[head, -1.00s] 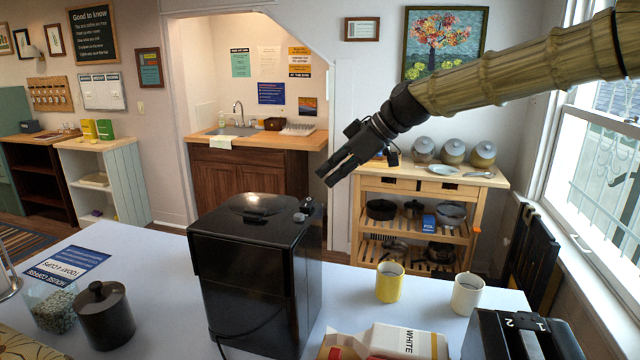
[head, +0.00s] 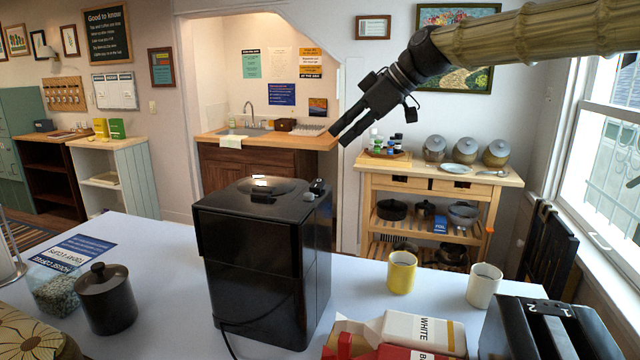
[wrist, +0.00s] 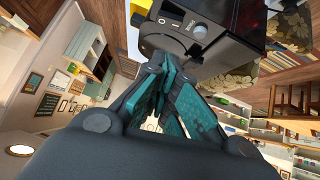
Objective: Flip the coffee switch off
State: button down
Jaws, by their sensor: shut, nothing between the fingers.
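The black coffee machine (head: 255,265) stands upright on the pale table. A small switch (head: 318,186) and a grey knob (head: 309,197) sit at the right of its top. In the wrist view the machine's panel (wrist: 178,33) shows O and I marks beside a round grey knob (wrist: 199,31); which way the switch is set cannot be told. My gripper (head: 337,138) is shut and empty, above and slightly right of the switch, with a gap between them in the head view. Its fingers also meet in the wrist view (wrist: 155,65), just below the panel in the picture.
A yellow mug (head: 402,272) and a white mug (head: 483,286) stand right of the machine. Cartons (head: 425,332) and a black appliance (head: 545,325) are in front. A dark lidded jar (head: 106,300) and a clear container (head: 55,292) stand left. Above the machine is open air.

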jog(key=shift+s+d+r+t+b, duration=0.15)
jog(key=shift+s+d+r+b, duration=0.05)
jog(key=shift+r+b, duration=0.5)
jog(key=shift+s+d+r+t+b, duration=0.2)
jog(key=shift+r+b, duration=0.25)
jog(key=shift+b, duration=0.35)
jog(key=p, duration=0.1)
send_over(320, 182)
jog(key=f, duration=0.7)
jog(key=shift+s+a+f, duration=0.2)
jog(key=shift+s+a, duration=0.05)
jog(key=shift+s, duration=0.05)
notch_tip(320, 182, down, 2)
jog(key=shift+w+d+f+p, duration=0.1)
jog(key=shift+w+p, duration=0.05)
jog(key=shift+p, duration=0.15)
jog(key=shift+d+f, duration=0.1)
jog(key=shift+f, duration=0.4)
jog(key=shift+w+f, duration=0.1)
jog(key=shift+f, duration=0.1)
jog(key=shift+w+r+p, duration=0.1)
jog(key=shift+p, duration=0.45)
